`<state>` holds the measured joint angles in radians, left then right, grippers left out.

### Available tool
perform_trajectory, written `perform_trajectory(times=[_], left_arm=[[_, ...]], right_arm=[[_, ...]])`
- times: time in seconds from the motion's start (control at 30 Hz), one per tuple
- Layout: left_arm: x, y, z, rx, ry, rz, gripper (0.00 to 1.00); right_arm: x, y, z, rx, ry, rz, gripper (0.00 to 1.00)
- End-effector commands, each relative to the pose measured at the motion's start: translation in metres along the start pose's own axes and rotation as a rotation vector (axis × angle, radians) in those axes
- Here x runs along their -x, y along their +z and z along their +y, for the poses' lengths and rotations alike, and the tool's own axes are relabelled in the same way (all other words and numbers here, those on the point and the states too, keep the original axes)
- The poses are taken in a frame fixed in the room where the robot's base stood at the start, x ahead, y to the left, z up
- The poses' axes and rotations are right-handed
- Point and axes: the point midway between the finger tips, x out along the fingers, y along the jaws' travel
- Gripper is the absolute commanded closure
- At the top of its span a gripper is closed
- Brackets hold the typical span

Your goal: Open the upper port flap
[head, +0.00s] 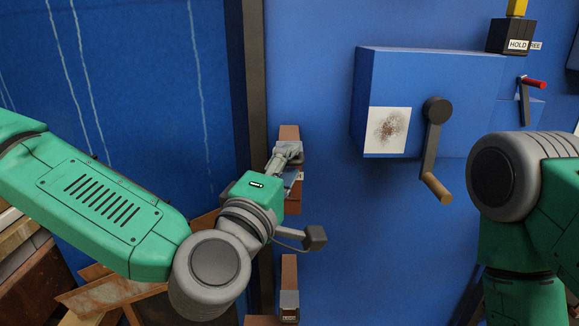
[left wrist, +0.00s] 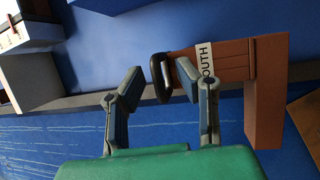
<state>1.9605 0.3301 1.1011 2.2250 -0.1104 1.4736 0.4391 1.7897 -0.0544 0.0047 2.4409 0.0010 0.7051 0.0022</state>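The upper port (head: 289,133) is a brown box on the blue wall, mostly hidden in the head view behind my left gripper (head: 285,160). In the left wrist view, its brown flap (left wrist: 232,62) carries a white label, partly covered, reading "OUTH", and a black loop handle (left wrist: 156,80). The flap looks closed, though its edges are hard to make out. My left gripper (left wrist: 158,84) is open, with the handle between its fingertips and closest to the right-hand finger. Contact cannot be told. My right gripper is out of view; only my right arm shows.
A lower brown port (head: 289,275) with a grey labelled part sits below. A blue box (head: 440,75) with a crank (head: 434,140) juts from the wall at right. A red-handled lever (head: 532,83) is farther right. Wooden planks (head: 105,290) lie at lower left.

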Motion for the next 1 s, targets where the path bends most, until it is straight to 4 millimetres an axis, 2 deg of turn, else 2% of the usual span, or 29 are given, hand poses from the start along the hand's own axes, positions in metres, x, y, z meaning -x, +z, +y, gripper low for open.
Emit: perform_trajectory(times=[0.33, 0.37, 0.4, 0.43, 0.77, 1.0], left_arm=[[-0.004, 0.000, 0.000, 0.000, 0.000, 0.000, 0.71], [-0.004, 0.000, 0.000, 0.000, 0.000, 0.000, 0.78], [-0.004, 0.000, 0.000, 0.000, 0.000, 0.000, 0.92], [-0.004, 0.000, 0.000, 0.000, 0.000, 0.000, 1.00], [-0.004, 0.001, -0.001, 0.000, -0.002, -0.003, 1.00], [-0.004, 0.002, 0.003, 0.009, -0.025, -0.006, 1.00]], right_arm=[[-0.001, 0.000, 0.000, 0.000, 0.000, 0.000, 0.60], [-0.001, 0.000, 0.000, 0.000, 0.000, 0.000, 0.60], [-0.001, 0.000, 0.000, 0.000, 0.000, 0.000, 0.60], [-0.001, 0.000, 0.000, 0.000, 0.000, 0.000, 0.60], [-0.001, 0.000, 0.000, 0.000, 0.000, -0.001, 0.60], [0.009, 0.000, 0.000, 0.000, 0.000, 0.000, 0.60]])
